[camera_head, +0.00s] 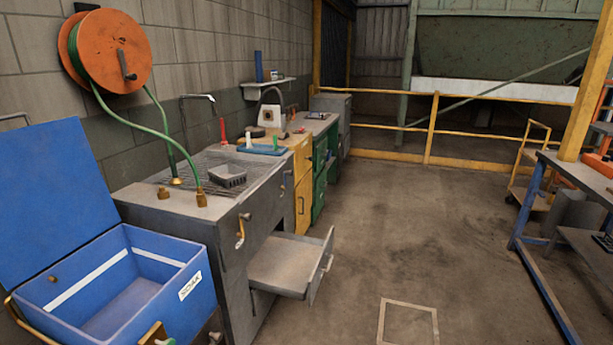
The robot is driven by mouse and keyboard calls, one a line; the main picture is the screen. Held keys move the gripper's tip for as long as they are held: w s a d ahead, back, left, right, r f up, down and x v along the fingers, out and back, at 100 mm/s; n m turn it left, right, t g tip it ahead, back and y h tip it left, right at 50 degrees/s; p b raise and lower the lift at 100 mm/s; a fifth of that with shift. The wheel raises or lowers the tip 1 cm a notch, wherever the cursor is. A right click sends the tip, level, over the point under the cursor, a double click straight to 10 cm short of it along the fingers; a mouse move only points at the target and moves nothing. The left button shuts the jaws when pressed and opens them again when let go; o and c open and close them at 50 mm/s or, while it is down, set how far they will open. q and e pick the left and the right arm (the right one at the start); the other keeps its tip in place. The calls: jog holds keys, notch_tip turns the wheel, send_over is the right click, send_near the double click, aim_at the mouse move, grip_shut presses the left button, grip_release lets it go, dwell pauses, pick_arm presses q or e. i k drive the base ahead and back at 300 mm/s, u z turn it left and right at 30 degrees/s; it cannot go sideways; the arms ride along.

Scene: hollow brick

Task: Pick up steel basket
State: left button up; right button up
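A small grey steel basket (228,177) sits upright on the wire-mesh top of the grey counter (190,209), left of centre in the head view. It looks like an open rectangular container with sloping sides. I cannot make out anything inside it. The mesh drainer (205,165) lies under and around it. Neither of my grippers shows in the head view, and nothing is touching the basket.
A blue tub labelled SOAK (190,287) stands open at the lower left. A grey drawer (287,264) sticks out of the counter front. A green hose (130,126) hangs over the counter's near end. A blue-framed bench (545,240) stands right. The floor between is clear.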

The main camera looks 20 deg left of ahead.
aim_at(226, 175)
jog(key=z, duration=0.25)
jog(key=i, duration=5.35)
jog(key=u, duration=3.55)
jog(key=i, duration=1)
jog(key=u, duration=0.05)
